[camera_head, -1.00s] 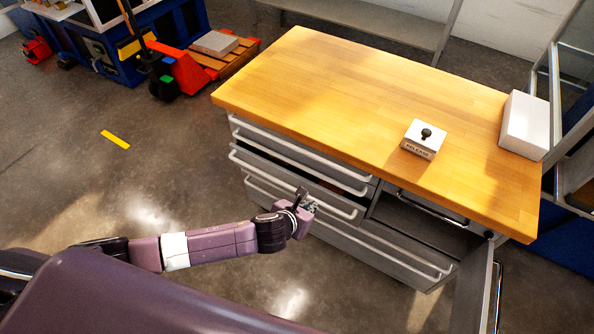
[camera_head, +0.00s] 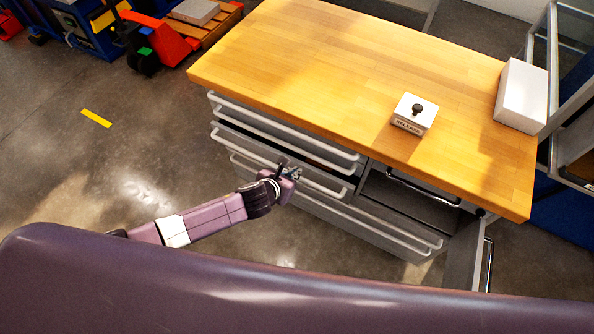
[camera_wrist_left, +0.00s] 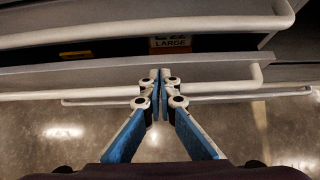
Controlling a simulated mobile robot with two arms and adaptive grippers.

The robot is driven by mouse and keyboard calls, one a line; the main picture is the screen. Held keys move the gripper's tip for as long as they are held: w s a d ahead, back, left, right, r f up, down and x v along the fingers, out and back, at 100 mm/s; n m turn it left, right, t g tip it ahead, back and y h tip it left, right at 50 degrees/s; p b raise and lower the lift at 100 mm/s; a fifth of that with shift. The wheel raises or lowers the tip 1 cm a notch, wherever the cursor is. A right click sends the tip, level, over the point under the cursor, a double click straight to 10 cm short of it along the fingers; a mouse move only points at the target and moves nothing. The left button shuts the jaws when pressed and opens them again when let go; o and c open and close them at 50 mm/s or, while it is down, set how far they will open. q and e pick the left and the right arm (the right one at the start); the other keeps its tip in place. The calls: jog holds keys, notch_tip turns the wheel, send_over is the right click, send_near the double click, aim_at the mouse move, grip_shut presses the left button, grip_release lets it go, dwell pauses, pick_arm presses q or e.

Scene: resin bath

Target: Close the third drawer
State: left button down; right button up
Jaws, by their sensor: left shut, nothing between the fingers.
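The cabinet under the wooden worktop has several stacked drawers with pale bar handles. One drawer (camera_wrist_left: 100,76), below the upper handle, stands partly out. A dark gap behind its front edge shows a label reading "LARGE" in the left wrist view. Its bar handle (camera_head: 325,188) runs across the front. My left gripper (camera_wrist_left: 158,76) is shut and empty, its fingertips at the front of this drawer, overlapping the handle line. Whether they touch it I cannot tell. My right gripper is out of view.
A white box labelled "RELEASE" (camera_head: 414,116) with a black knob and a plain white box (camera_head: 521,96) stand on the worktop (camera_head: 350,70). A cabinet door (camera_head: 465,258) stands open at the right. A longer lower drawer handle (camera_head: 390,232) runs below.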

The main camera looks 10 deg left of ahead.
aim_at(303, 163)
pick_arm(q)
jog(key=shift+w+d+f, duration=0.15)
jog(key=shift+w+f, duration=0.2)
jog(key=shift+w, duration=0.05)
jog(key=shift+w+f, duration=0.15)
jog(key=shift+w+d+f, duration=0.1)
jog(key=shift+w+f, duration=0.05)
jog(key=shift+w+d, duration=0.25)
jog(key=shift+w, duration=0.4)
jog(key=shift+w+d, duration=0.25)
jog(key=shift+w, duration=0.4)
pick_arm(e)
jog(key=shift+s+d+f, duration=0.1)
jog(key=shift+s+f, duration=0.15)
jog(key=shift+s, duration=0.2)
pick_arm(q)
jog(key=shift+s+a, duration=0.1)
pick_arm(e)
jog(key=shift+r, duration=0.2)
